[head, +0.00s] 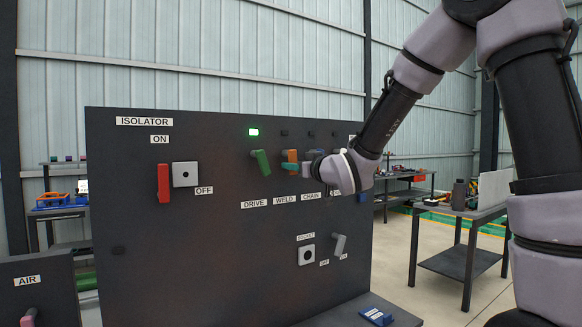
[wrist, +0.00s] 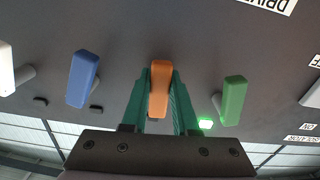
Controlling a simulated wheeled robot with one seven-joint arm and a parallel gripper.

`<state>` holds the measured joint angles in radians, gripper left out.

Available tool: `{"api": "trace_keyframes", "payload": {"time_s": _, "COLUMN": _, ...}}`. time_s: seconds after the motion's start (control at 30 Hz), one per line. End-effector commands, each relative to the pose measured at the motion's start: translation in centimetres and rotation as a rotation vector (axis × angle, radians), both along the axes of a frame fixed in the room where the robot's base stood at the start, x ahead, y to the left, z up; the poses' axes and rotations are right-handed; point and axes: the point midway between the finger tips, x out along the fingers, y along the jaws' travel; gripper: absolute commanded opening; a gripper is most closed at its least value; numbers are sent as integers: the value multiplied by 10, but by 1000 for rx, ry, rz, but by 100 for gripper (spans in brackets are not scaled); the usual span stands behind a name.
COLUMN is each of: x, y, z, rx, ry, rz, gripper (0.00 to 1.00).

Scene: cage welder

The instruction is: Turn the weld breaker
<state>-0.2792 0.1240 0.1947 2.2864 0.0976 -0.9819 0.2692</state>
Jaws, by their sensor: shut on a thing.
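The weld breaker is an orange lever (head: 290,161) on the dark panel (head: 200,250), above the WELD label (head: 284,199). In the wrist view the orange lever (wrist: 159,90) stands between the two green fingers of my gripper (wrist: 160,95). My gripper is shut on it, with a finger on each side. The lever looks nearly upright in the wrist view, which sees the panel upside down. In the head view my gripper (head: 303,164) comes from the right and hides part of the panel around the CHAIN lever.
A green lever (wrist: 233,100) and a blue lever (wrist: 82,78) flank the orange one, close to my fingers. A white lever (wrist: 5,72) is farther left. A green lamp (head: 253,132) is lit above DRIVE. The red isolator handle (head: 163,183) is at the panel's left.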

Motion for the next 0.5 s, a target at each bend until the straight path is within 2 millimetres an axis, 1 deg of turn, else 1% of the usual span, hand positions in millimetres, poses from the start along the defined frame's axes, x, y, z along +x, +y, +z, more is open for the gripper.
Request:
{"api": "trace_keyframes", "payload": {"time_s": 0.2, "x": 3, "y": -4, "z": 1, "rx": -121, "ry": -82, "rz": -1, "gripper": 0}}
{"api": "trace_keyframes", "payload": {"time_s": 0.5, "x": 5, "y": -7, "z": 2, "rx": -218, "ry": -147, "rz": 0, "gripper": 0}}
